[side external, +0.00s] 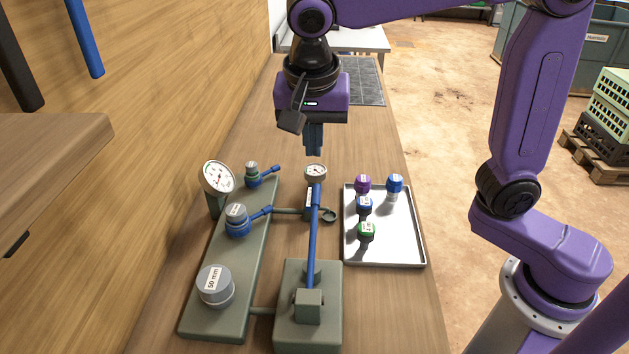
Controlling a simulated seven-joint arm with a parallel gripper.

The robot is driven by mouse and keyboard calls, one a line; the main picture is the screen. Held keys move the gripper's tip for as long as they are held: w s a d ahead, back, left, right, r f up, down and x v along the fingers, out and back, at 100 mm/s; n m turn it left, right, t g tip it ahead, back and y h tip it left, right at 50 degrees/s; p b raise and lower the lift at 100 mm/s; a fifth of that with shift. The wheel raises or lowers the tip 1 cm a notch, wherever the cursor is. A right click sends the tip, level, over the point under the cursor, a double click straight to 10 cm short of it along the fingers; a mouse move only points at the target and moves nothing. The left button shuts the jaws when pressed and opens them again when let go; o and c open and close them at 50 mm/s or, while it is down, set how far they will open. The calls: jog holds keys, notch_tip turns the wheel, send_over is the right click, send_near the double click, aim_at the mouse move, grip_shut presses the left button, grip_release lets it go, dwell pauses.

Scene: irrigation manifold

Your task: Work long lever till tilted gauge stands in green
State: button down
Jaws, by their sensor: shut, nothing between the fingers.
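The long blue lever (313,235) runs from a grey-green pivot block (308,305) at the front toward the back, its far end close to a small round gauge (316,172). The larger white-faced gauge (218,178) leans back on a grey-green stand at the left; its needle shows dark, but the coloured bands are too small to read. My gripper (314,153) points down, shut and empty. In the picture it is just above the small gauge and the lever's far end; I see no contact with the lever.
A grey-green manifold plate (207,318) at left carries a 50 mm capped port (215,287) and two valves with short blue handles (262,211) (264,174). A silver tray (390,252) at right holds several coloured caps.

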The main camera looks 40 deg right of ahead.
aim_at(315, 193)
jog(key=x, duration=1)
jog(key=shift+f, duration=0.35)
jog(key=shift+d+f, duration=0.1)
jog(key=f, duration=0.2)
jog(key=f+g+y, duration=0.1)
jog(key=w+d+f+g+y, duration=0.1)
jog(key=f, duration=0.1)
jog(key=shift+w+d+f, duration=0.1)
jog(key=shift+w+f, duration=0.05)
jog(key=shift+f, duration=0.2)
jog(key=shift+d+f, duration=0.15)
jog(key=shift+f, duration=0.25)
notch_tip(315, 193, up, 15)
jog(key=shift+w, duration=0.35)
jog(key=shift+d+f, duration=0.1)
dwell(0.7)
